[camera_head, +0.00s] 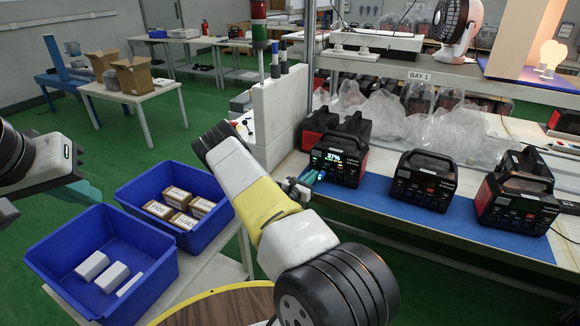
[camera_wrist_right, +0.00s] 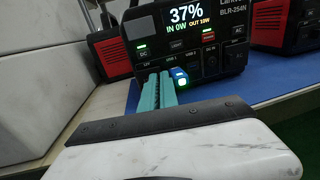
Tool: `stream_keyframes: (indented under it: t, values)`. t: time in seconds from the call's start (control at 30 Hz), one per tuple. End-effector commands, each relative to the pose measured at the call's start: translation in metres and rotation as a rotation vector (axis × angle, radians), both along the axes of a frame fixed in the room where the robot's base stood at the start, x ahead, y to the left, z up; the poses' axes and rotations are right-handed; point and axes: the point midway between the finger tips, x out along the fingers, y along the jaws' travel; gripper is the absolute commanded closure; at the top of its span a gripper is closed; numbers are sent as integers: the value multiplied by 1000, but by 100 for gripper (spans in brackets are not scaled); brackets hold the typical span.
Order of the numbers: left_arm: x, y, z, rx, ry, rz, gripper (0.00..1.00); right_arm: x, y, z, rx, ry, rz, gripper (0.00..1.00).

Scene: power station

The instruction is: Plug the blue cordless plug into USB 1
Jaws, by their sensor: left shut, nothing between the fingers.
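The blue cordless plug (camera_wrist_right: 181,77) is at the front panel of the power station (camera_wrist_right: 195,30), its lit end facing the camera. It looks seated in a port of the USB row; I cannot tell which port. My right gripper's teal fingers (camera_wrist_right: 158,91) are close together just left of the plug and overlap its edge in view. I cannot tell whether they touch or hold it. The head view shows my right gripper (camera_head: 302,187) at the front of the same station (camera_head: 340,158). My left gripper (camera_head: 86,191) is shut and empty at the far left.
Two more power stations (camera_head: 424,180) (camera_head: 517,203) stand to the right on the blue mat (camera_head: 380,203). Two blue bins (camera_head: 60,262) (camera_head: 214,232) are at the left, holding white blocks and small boxes. A shelf (camera_head: 440,70) overhangs the bench's back.

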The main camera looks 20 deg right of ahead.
Motion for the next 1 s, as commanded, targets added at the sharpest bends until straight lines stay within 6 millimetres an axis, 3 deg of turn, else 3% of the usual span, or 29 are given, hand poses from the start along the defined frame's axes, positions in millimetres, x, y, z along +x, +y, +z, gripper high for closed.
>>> stream_keyframes:
  t: [0.37, 0.4, 0.43, 0.77, 1.0]
  values:
    - [0, 0, 0, 0, 0, 0, 100, 0, 0, 0, 2, 0, 23, 100]
    - [0, 0, 0, 0, 0, 0, 100, 0, 0, 0, 2, 0, 22, 90]
    - [0, 0, 0, 0, 0, 0, 100, 0, 0, 0, 2, 0, 22, 87]
    - [0, 0, 0, 0, 0, 0, 100, 0, 0, 0, 1, -2, 5, 87]
    - [0, 0, 0, 0, 0, 0, 100, 4, 7, 0, 3, -8, -138, 87]
